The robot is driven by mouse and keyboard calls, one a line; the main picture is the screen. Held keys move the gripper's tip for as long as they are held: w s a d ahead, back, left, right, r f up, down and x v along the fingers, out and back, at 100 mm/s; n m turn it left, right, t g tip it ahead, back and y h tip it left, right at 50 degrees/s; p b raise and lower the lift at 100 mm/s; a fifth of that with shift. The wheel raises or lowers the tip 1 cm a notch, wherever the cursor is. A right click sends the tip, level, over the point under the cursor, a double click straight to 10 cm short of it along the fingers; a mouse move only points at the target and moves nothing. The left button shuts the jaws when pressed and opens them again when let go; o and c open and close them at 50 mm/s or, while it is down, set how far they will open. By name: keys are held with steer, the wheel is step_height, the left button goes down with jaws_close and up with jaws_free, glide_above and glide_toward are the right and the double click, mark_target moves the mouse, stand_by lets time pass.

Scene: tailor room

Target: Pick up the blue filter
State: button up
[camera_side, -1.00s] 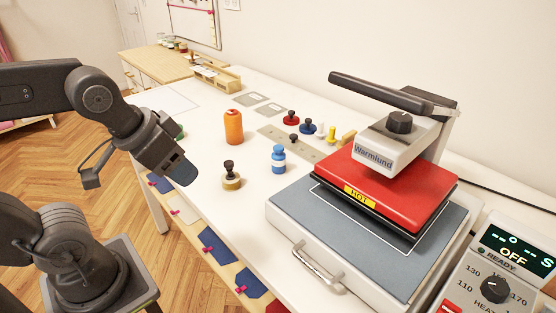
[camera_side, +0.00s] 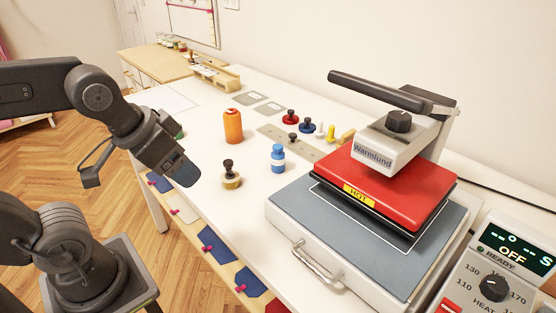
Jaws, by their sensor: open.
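Two blue things stand on the white table: a small blue bottle (camera_side: 278,158) with a label near the middle, and a blue disc with a dark knob (camera_side: 307,127) farther back. I cannot tell which one is the blue filter. My gripper (camera_side: 184,172) hangs at the left, over the table's front edge, left of both blue things and apart from them. It is open, with nothing seen in it; its fingers are seen from the side and the gap between them is hidden.
An orange bottle (camera_side: 233,126) and a dark-knobbed tan piece (camera_side: 231,175) stand between my gripper and the blue things. A red knobbed disc (camera_side: 291,117) and white and yellow pieces stand behind. A heat press (camera_side: 385,190) fills the right side.

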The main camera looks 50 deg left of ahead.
steer(key=w+a+r+n, duration=0.2)
steer(key=w, duration=0.8)
steer(key=n+g+y, duration=0.1)
steer(key=n+y, duration=0.1)
glide_toward(278, 146)
steer(key=x, duration=0.7)
steer(key=shift+s+a, duration=0.1)
steer(key=shift+s, duration=0.05)
steer(key=shift+x, duration=2.85)
steer(key=shift+c, duration=0.4)
steer(key=c, duration=1)
steer(key=shift+o, duration=0.2)
